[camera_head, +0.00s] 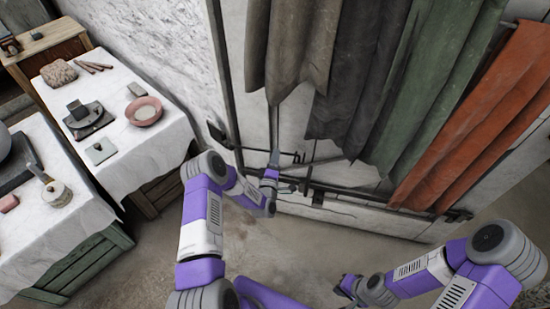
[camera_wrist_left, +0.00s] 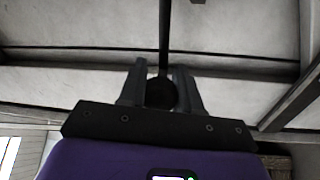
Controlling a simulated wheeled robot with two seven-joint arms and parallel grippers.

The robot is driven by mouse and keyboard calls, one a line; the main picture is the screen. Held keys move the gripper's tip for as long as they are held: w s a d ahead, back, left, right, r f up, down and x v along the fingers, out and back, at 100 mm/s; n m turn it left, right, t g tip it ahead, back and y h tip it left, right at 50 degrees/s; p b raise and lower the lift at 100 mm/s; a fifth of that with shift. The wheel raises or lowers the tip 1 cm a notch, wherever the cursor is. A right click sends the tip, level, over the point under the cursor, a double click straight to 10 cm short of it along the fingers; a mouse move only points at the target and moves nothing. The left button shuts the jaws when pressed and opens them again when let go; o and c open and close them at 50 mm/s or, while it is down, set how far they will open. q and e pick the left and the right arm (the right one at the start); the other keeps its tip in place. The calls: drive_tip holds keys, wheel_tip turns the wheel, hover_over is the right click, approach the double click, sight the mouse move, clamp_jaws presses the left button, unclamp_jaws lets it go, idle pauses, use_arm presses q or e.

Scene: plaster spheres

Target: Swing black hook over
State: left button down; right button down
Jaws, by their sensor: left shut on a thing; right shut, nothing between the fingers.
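My left gripper (camera_head: 274,160) is up at the black metalwork low on the panel behind the hanging cloths. In the left wrist view its two fingers (camera_wrist_left: 160,88) are closed on the round dark end of the black hook (camera_wrist_left: 165,35), a thin rod that runs up and away from them. In the head view the black hook is small and partly hidden by my gripper, so its full shape is unclear. My right gripper (camera_head: 349,287) is shut and empty, low over the floor, away from the panel.
Grey, green (camera_head: 436,85) and rust-red (camera_head: 480,115) cloths hang in front of the panel, close to my left gripper. At left, white-draped tables hold a pink bowl (camera_head: 144,111), a stone (camera_head: 59,73) and small items. The floor between is clear.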

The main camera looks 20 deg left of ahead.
use_arm(q)
drive_tip(key=c, duration=0.8)
unclamp_jaws()
drive_tip(key=shift+f, duration=0.15)
drive_tip(key=p+v, duration=0.2)
drive_tip(key=v, duration=0.5)
drive_tip(key=shift+s, duration=0.3)
drive_tip(key=s+d+f+m+g+h+p, duration=0.2)
drive_tip(key=s+d+m+g+h+p, duration=0.25)
drive_tip(key=d+m+g+h, duration=0.5)
drive_tip(key=s+d+r+m+g+p, duration=0.1)
drive_tip(key=s+d+m+g, duration=0.1)
drive_tip(key=s, duration=0.4)
drive_tip(key=s+d+r+m+g+p, duration=0.1)
drive_tip(key=s+d+m+g, duration=0.1)
drive_tip(key=s, duration=0.5)
drive_tip(key=s+d+m+g+p, duration=0.1)
drive_tip(key=s+d+m+g, duration=0.1)
drive_tip(key=s, duration=0.5)
drive_tip(key=shift+s+d+r+m+g+y, duration=0.2)
drive_tip(key=shift+d+g, duration=0.15)
drive_tip(key=shift+g, duration=0.3)
drive_tip(key=shift+s+d+r+m+g+y, duration=0.1)
drive_tip(key=shift+d+r+g+y, duration=0.15)
drive_tip(key=shift+g, duration=0.35)
